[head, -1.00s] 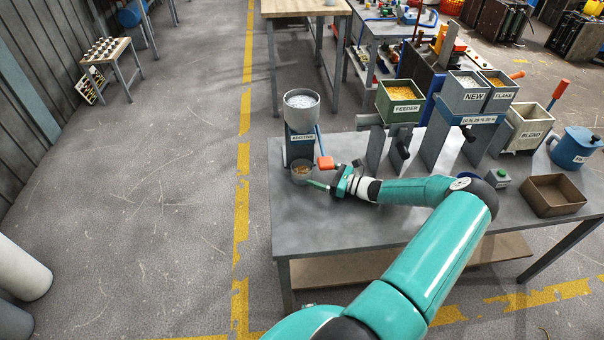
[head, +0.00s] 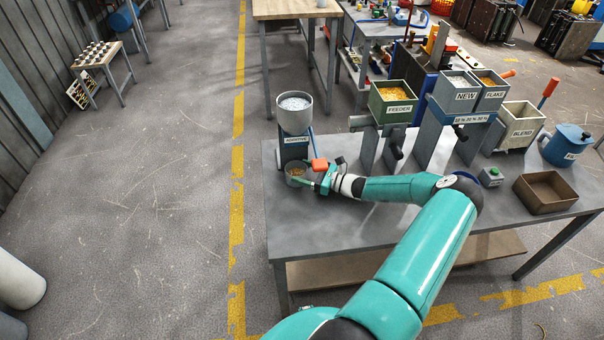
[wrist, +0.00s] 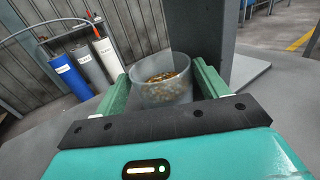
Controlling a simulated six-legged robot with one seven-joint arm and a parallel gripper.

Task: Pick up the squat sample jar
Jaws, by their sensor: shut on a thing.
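The squat sample jar is a short, translucent grey cup with orange and pale granules inside. It is upright beneath the ADDITIVE dispenser (head: 295,115) at the left end of the grey table. The jar (head: 295,170) is partly covered by my gripper (head: 306,179) in the head view. In the wrist view the jar (wrist: 163,94) sits between the two green fingers of my gripper (wrist: 161,84), one on each side. My gripper is shut on the jar. I cannot tell whether the jar's base touches the table.
The dispenser's post stands close behind the jar, with a red-orange handle (head: 320,164) near my wrist. The FEEDER hopper (head: 393,97), NEW and FLAKE bins, BLEND bin (head: 520,127), blue jug (head: 568,147) and brown tray (head: 546,192) stand to the right. The table's front left is clear.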

